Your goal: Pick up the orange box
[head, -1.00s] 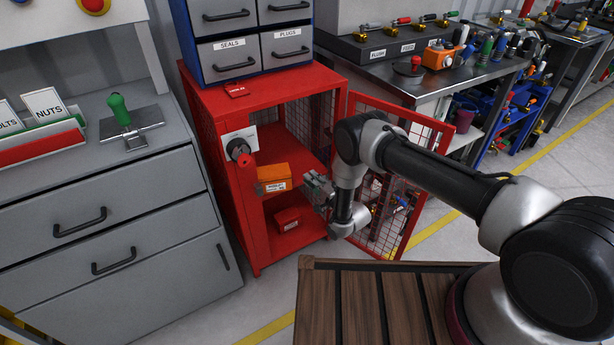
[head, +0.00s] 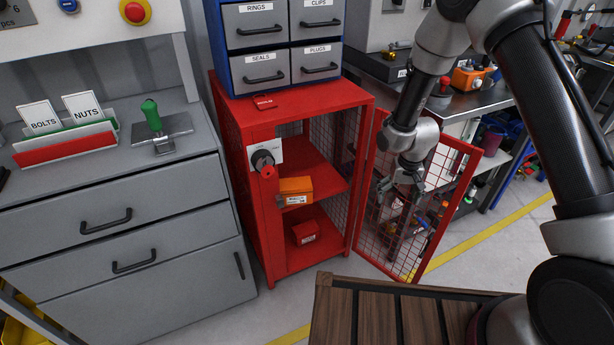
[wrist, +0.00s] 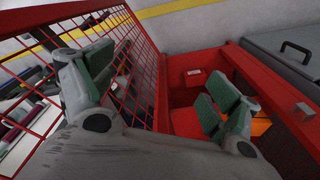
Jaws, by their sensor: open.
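The orange box (head: 295,190) has a white label and sits on the middle shelf of the red cabinet (head: 246,226), at its left front. My gripper (head: 402,192) is open and empty, to the right of the box and apart from it, in front of the open mesh door (head: 381,243). In the wrist view my gripper (wrist: 155,85) has its fingers spread, with the door edge showing between them. There the orange box (wrist: 260,126) shows beside the right finger, which partly hides it.
A red box (head: 306,232) lies on the cabinet's lower shelf. A black-and-red knob (head: 264,160) is on the cabinet's left front. Drawers (head: 282,62) stand on top. A grey drawer bench (head: 110,220) is at left. A wooden slatted surface (head: 400,318) is in front.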

